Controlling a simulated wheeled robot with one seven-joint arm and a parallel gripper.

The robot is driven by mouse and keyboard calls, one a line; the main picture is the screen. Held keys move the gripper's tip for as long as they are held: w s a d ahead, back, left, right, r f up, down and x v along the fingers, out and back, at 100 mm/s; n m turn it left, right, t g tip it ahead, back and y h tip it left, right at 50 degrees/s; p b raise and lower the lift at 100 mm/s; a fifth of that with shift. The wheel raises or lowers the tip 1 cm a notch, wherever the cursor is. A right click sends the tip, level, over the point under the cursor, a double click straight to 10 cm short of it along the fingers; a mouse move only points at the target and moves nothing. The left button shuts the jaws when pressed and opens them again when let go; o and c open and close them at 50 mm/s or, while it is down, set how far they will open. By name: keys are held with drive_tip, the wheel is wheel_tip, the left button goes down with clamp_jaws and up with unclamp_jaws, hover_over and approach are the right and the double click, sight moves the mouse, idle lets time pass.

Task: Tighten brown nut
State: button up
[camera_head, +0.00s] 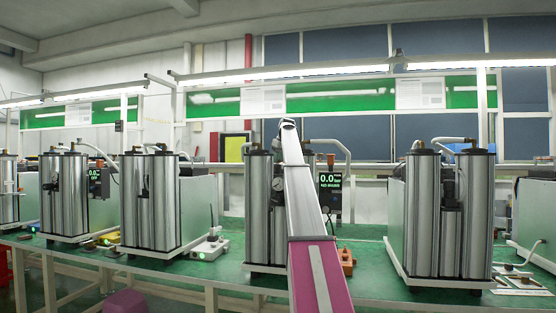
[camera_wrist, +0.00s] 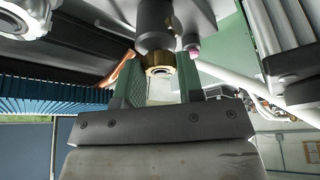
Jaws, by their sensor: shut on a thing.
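The brown nut (camera_wrist: 158,64) is a small brass-coloured ring on the lower end of a dark cylindrical fitting in the wrist view. My gripper (camera_wrist: 157,74) has its green-faced fingers on either side of the nut and is shut on it. The nut is up against the fitting; how far it is threaded cannot be told. In the head view my arm reaches to the middle pair of metal columns (camera_head: 258,195), and my gripper and the nut are hidden there.
More metal columns stand on the green bench (camera_head: 365,262) to the left (camera_head: 150,200) and right (camera_head: 476,215). A lit display (camera_head: 330,182) is right of the middle pair. In the wrist view a pale pipe (camera_wrist: 232,72) runs close by on the right.

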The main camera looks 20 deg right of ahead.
drive_tip(key=o, duration=0.9)
drive_tip(key=shift+r, duration=0.1)
drive_tip(key=v, duration=1)
drive_tip(key=shift+s+r, duration=0.2)
drive_tip(key=shift+r, duration=0.1)
